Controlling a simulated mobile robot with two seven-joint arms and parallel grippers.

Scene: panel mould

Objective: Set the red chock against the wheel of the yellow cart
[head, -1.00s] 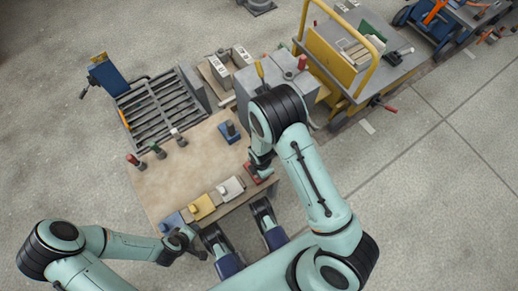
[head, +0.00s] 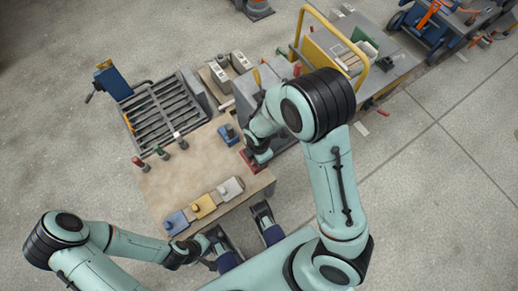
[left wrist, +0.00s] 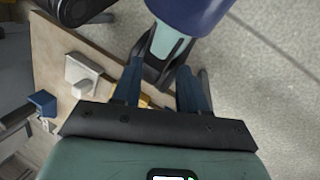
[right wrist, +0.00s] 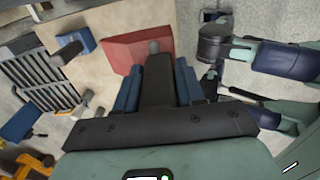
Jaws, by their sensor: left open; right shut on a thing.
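The red chock (head: 250,162) is at the right end of the wooden bench, partly hidden by my right arm in the head view. It shows as a red block with a grey grip in the right wrist view (right wrist: 130,52). My right gripper (right wrist: 158,68) is shut on that grip; the contact itself is partly hidden. The yellow cart (head: 322,55), with a tall yellow rail, stands beyond the bench at the upper right. I cannot make out its wheel clearly behind my arm. My left gripper (head: 212,245) is open and empty by the bench's near edge.
The bench (head: 185,185) carries blue, yellow and white gripped blocks (head: 203,205), another blue block (head: 229,134), and several small handled tools. A roller rack (head: 160,110) and a grey cabinet stand behind. Another blue cart (head: 430,25) is farther right.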

